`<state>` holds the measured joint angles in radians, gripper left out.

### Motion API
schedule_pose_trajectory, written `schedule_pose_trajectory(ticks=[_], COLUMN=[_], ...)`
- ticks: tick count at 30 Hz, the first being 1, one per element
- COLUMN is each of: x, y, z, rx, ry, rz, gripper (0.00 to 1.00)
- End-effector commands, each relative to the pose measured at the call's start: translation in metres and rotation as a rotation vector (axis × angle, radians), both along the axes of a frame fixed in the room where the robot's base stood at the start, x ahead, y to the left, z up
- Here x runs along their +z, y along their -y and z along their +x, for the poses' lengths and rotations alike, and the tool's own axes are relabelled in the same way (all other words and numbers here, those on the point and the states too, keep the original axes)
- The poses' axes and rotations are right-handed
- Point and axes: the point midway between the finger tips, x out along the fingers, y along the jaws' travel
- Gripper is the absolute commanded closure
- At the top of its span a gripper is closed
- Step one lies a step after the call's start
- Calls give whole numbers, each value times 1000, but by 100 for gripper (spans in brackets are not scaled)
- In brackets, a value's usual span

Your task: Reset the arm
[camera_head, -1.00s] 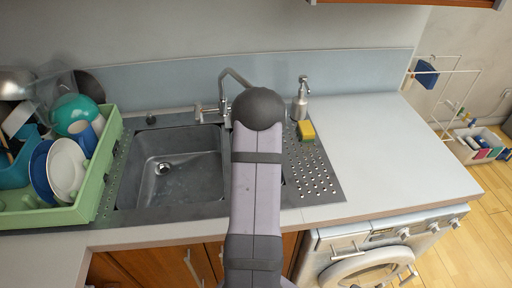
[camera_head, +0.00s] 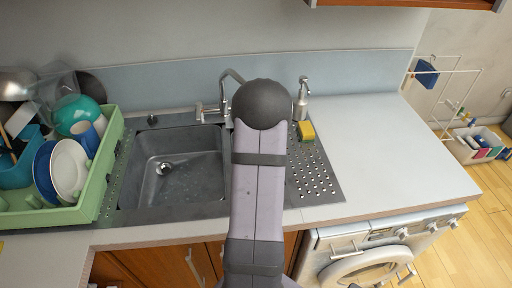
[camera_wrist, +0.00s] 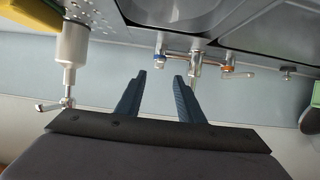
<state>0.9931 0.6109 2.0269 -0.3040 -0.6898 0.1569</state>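My gripper (camera_wrist: 159,84) shows in the wrist view with its two dark blue fingers apart and nothing between them. The tap (camera_wrist: 195,62) is beyond the fingertips, and the soap dispenser (camera_wrist: 70,50) is to their left. In the head view my own arm stands upright in the middle, in front of the right part of the sink (camera_head: 172,165), and hides my gripper. The tap also shows there (camera_head: 212,108), just left of the arm's top.
A green dish rack (camera_head: 97,178) with plates, a teal bowl and cups stands at the left. A yellow sponge (camera_head: 306,130) lies near the soap dispenser (camera_head: 301,100). The white counter (camera_head: 385,150) at the right is clear. A wall cabinet (camera_head: 400,3) hangs overhead.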

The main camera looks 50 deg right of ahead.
Motion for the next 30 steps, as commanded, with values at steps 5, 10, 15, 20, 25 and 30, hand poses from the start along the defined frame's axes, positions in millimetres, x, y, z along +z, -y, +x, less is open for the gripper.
schedule_pose_trajectory(ticks=[5, 10, 15, 20, 25, 30], x=[0, -2, -10, -22, -33, -39], y=[0, -19, -85, -186, -299, -393], z=[0, 11, 35, 44, 16, -42], rx=[0, 26, 107, 231, 376, 517], ry=[0, -32, -149, -332, -558, -788], rz=[0, 24, 107, 216, 319, 394], gripper=[66, 66, 66, 66, 66, 66])
